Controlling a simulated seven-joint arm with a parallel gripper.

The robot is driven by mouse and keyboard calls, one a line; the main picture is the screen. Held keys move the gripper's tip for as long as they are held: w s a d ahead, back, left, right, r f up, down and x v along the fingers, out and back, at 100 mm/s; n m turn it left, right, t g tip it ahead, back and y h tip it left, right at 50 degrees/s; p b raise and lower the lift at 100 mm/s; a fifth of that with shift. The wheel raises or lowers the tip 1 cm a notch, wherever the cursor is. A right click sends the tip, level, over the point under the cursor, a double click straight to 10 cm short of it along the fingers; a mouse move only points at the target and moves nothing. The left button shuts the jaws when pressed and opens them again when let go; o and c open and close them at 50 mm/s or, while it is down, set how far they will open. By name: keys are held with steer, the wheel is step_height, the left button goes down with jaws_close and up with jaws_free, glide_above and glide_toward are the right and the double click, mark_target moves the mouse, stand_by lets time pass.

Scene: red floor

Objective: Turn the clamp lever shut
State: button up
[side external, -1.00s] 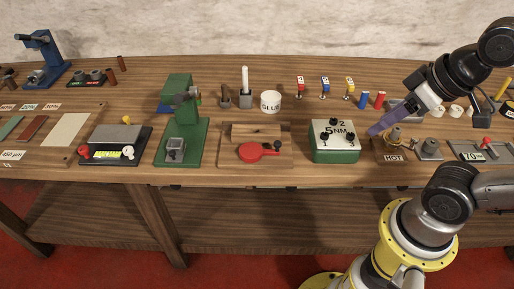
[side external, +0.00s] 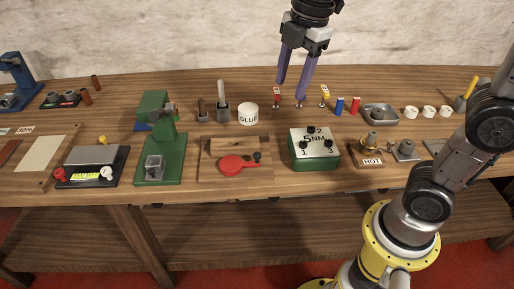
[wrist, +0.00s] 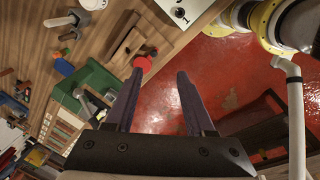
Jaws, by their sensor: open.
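The clamp has a red round cam (side external: 231,164) with a lever that ends in a dark knob (side external: 257,156). It lies on a wooden board (side external: 212,179) in front of a wooden block (side external: 222,145). In the wrist view the red cam (wrist: 143,64) shows just beyond the left fingertip, partly covered by it. My gripper (side external: 289,90) has purple fingers, spread apart and empty. In the side view it hangs above the workbench, up and to the right of the clamp, apart from it. The fingers also show in the wrist view (wrist: 160,75).
A green press (side external: 160,140) stands left of the clamp. A green box marked 5NM (side external: 314,150) stands to its right. A glue pot (side external: 248,114) is behind it. Small coloured items stand behind the box. A block marked HOT (side external: 368,158) is farther right.

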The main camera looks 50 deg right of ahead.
steer(key=n+g, duration=0.2)
glide_above(257, 154)
step_height(257, 154, down, 5)
step_height(257, 154, down, 14)
steer(key=shift+d+f, duration=0.1)
steer(key=shift+f, duration=0.1)
jaws_close()
